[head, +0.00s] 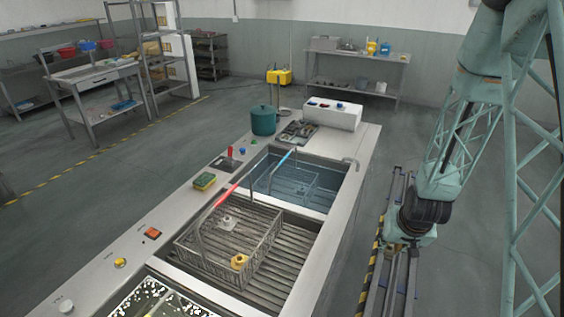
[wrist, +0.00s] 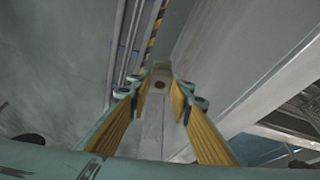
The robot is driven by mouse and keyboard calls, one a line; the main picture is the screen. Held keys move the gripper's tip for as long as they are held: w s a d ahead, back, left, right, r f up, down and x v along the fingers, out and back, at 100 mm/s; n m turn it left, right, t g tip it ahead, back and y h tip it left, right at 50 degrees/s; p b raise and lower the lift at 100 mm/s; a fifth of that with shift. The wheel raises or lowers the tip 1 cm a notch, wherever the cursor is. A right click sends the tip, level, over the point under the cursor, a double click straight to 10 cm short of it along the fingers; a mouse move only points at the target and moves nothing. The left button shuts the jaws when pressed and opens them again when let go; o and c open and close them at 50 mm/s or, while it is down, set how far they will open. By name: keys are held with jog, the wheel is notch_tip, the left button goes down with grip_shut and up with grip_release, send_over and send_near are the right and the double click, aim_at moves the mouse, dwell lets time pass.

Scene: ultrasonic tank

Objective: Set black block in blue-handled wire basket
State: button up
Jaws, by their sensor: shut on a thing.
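The blue-handled wire basket (head: 285,160) stands in the far, water-filled compartment of the tank bench; its wire body shows faintly through the blue water. My gripper (wrist: 160,80) is over the floor and rail to the right of the bench, well away from the basket. Its two yellow-padded fingers stand either side of a greyish piece with a dark round hole (wrist: 160,86), and it is shut on this piece. I cannot tell from its colour whether this is the black block. No other black block is clearly visible. In the head view my wrist hides the fingertips.
A red-handled wire basket (head: 228,240) stands in the nearer compartment, holding a white fitting (head: 228,222) and a brass fitting (head: 239,262). A teal pot (head: 263,120) and a white box (head: 332,114) stand at the bench's far end. A faucet (head: 350,162) rises by the far compartment's right edge.

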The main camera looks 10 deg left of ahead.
jog(key=shift+r+p, duration=1.15)
jog(key=shift+r, duration=0.25)
jog(key=shift+w, duration=0.2)
